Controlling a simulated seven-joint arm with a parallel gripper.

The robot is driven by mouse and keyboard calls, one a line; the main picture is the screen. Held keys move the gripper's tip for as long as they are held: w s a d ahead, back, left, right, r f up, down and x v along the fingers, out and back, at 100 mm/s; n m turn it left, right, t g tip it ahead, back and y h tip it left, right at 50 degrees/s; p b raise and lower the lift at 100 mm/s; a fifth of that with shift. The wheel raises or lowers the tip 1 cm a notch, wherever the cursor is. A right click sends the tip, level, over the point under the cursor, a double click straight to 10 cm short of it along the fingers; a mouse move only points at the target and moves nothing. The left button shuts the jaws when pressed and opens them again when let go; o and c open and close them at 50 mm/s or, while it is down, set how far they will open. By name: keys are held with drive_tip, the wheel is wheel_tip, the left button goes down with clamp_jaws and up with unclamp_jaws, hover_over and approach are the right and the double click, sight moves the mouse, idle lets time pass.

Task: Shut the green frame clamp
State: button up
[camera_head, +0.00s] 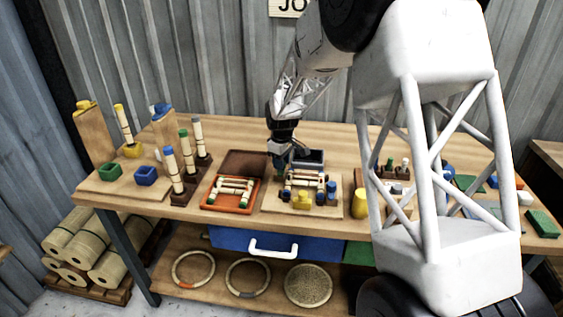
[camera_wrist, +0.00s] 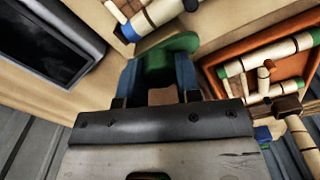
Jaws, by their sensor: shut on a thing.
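My gripper (camera_head: 279,168) is over the left back part of the middle work board (camera_head: 270,207). In the wrist view its two blue fingers (camera_wrist: 157,68) stand on either side of the green frame clamp (camera_wrist: 168,52) and are shut on it. The clamp's rounded green end shows beyond the fingertips; the rest is hidden by the gripper. The rattan frame (camera_head: 304,180) lies on the board just right of the gripper. Part of it, with a blue band, shows at the top of the wrist view (camera_wrist: 140,18). I cannot tell how far the clamp is turned.
A yellow clamp (camera_head: 302,200) and a blue one (camera_head: 331,188) stand at the frame's front and right. An orange tray (camera_head: 233,207) with a rattan frame lies to the left. A dark grey tray (camera_head: 310,157) is behind. Upright posts stand farther left.

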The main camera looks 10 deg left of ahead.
drive_tip(key=shift+m, duration=0.3)
drive_tip(key=m, duration=0.8)
drive_tip(key=shift+m, duration=0.4)
drive_tip(key=m, duration=0.4)
drive_tip(key=shift+m, duration=2.3)
drive_tip(key=o, duration=0.9)
drive_tip(key=shift+r, duration=0.1)
